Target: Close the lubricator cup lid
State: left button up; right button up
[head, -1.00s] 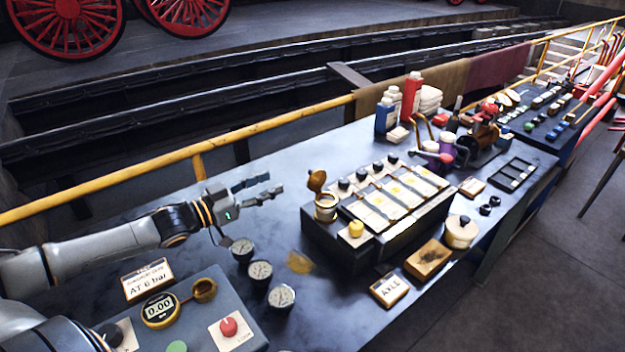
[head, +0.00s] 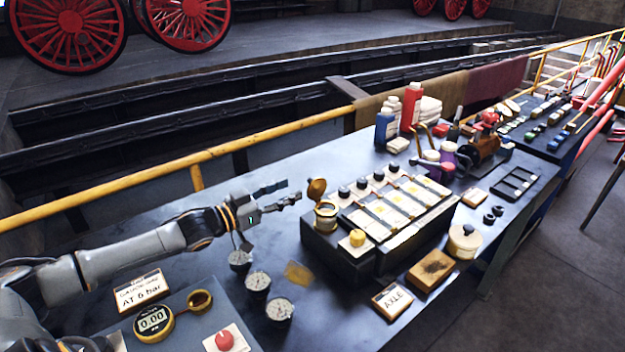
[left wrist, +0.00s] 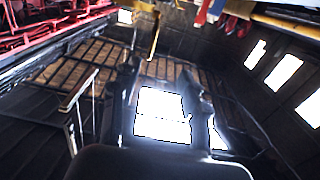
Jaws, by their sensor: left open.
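The lubricator cup (head: 326,213) is a small brass and pale cup at the left end of the dark lubricator block (head: 385,262). Its round brass lid (head: 316,190) stands raised on its hinge, tilted up at the back of the cup, so the cup is open. My left gripper (head: 283,194) is open and empty, a little left of the lid and apart from it, with its fingers pointing right. My right gripper is not in view.
An AXLE sign (head: 392,301) and a brush block (head: 431,269) sit in front. A yellow rail (head: 120,184) runs behind the bench.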

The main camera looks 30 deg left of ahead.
aim_at(311, 180)
pick_arm(q)
jog(key=shift+p+x, duration=0.95)
jog(key=shift+x, duration=3.25)
jog(key=shift+c, duration=0.2)
grip_shut()
